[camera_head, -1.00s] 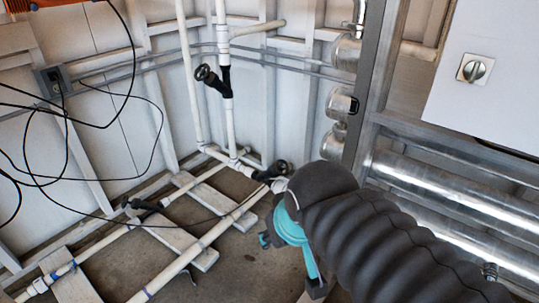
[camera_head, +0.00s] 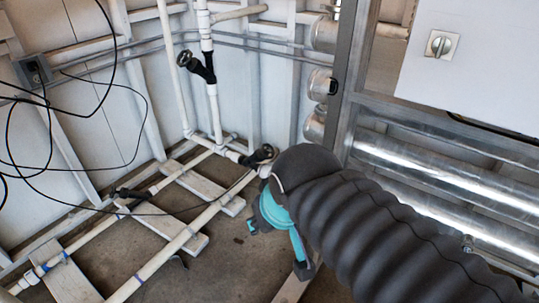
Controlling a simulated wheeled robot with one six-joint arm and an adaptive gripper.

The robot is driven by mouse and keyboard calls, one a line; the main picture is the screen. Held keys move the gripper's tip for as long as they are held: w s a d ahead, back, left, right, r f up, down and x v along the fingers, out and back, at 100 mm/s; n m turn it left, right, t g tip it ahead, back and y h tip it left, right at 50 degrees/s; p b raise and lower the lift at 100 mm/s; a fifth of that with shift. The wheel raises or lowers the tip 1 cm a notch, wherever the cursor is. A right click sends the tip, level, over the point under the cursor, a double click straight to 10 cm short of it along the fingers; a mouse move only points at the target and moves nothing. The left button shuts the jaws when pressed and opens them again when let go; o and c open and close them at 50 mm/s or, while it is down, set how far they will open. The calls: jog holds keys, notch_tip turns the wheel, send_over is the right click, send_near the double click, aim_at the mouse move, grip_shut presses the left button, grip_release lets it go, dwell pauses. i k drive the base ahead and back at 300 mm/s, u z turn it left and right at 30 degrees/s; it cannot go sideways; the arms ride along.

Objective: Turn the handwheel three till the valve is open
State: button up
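Several black handwheels sit on the white pipework, and I see no number on them. One handwheel (camera_head: 184,58) is on a black valve on the upright pipe. A second handwheel (camera_head: 262,153) is on the low pipe in the corner, just above and left of my dark sleeved arm. A third, smaller black valve handle (camera_head: 128,193) lies on the floor pipe at left. My gripper end (camera_head: 272,213), with teal and black parts, points down over the floor below the second handwheel. My arm hides part of it. I cannot tell its finger opening or any contact.
White pipes (camera_head: 185,232) rest on pale floor supports (camera_head: 170,230). Loose black cables (camera_head: 45,120) hang at left. A metal frame (camera_head: 358,90), shiny ducts (camera_head: 440,180) and a white cabinet (camera_head: 480,70) with a rotary switch stand at right. Some floor is bare beside my gripper.

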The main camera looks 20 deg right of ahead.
aim_at(267, 152)
jog(key=k, duration=0.9)
jog(key=u, duration=1.25)
jog(key=i, duration=0.95)
jog(key=z, duration=2.45)
jog(key=i, duration=0.5)
jog(key=z, duration=0.1)
